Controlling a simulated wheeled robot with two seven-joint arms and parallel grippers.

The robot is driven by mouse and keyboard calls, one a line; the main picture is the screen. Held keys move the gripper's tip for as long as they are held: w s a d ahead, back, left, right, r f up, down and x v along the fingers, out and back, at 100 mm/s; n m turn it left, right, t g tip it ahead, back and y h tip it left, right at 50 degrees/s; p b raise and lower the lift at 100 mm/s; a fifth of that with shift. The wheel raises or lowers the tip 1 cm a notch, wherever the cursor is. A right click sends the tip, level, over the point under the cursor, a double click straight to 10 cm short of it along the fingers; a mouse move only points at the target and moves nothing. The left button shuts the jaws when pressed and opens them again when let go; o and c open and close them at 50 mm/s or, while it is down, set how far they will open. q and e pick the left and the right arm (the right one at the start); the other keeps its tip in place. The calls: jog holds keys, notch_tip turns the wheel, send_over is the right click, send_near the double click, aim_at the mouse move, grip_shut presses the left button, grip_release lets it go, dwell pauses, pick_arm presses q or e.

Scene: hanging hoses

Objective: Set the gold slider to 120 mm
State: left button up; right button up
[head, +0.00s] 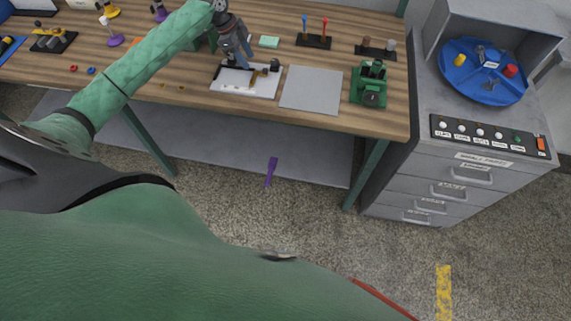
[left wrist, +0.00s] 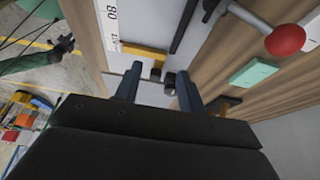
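A gold slider bar (left wrist: 145,51) shows in the left wrist view, beside a white scale strip (left wrist: 113,22) printed with 80 and a partly hidden number below it. In the head view the white board (head: 232,83) lies near the bench's front edge. My left gripper (head: 243,66) is above this board, pointing down. In the left wrist view the fingers of my left gripper (left wrist: 158,86) are apart, with a small dark knob (left wrist: 169,78) between or just beyond them. I cannot tell whether they touch it. The slider's exact reading is not legible. My right gripper is out of view.
A grey plate (head: 312,89) lies right of the board, with a green device (head: 369,84) beyond it. A mint block (head: 269,41) and a black base with blue and red levers (head: 313,41) stand behind. A grey cabinet (head: 440,180) is at right.

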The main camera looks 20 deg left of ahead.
pick_arm(q)
notch_tip(320, 180, up, 8)
jog(key=w+f+n+t+y+b, duration=0.1)
jog(key=w+n+t+y, duration=0.1)
jog(key=n+t+y, duration=0.4)
jog(key=s+d+f+n+b, duration=0.1)
jog(key=s+d+f, duration=0.2)
jog(key=d, duration=0.3)
jog(key=s+d+f+n+b, duration=0.1)
jog(key=s+d+f+n, duration=0.1)
jog(key=s+d+f, duration=0.2)
jog(key=s+d+f+n+b, duration=0.1)
jog(key=s+d+f, duration=0.3)
jog(key=s+d, duration=0.3)
jog(key=shift+d+f+h, duration=0.2)
jog(key=shift+d+h, duration=0.2)
jog(key=shift+d, duration=0.15)
jog(key=s+d+f+n+b, duration=0.1)
jog(key=s+d+f, duration=0.2)
jog(key=s, duration=0.3)
jog(key=s+d+f+g+h+b, duration=0.1)
jog(key=s+d+f, duration=0.3)
jog(key=s+f, duration=0.1)
jog(key=shift+s+d+f+n+g+b, duration=0.15)
jog(key=shift+s+d+n+g+b, duration=0.2)
jog(key=shift+s, duration=0.3)
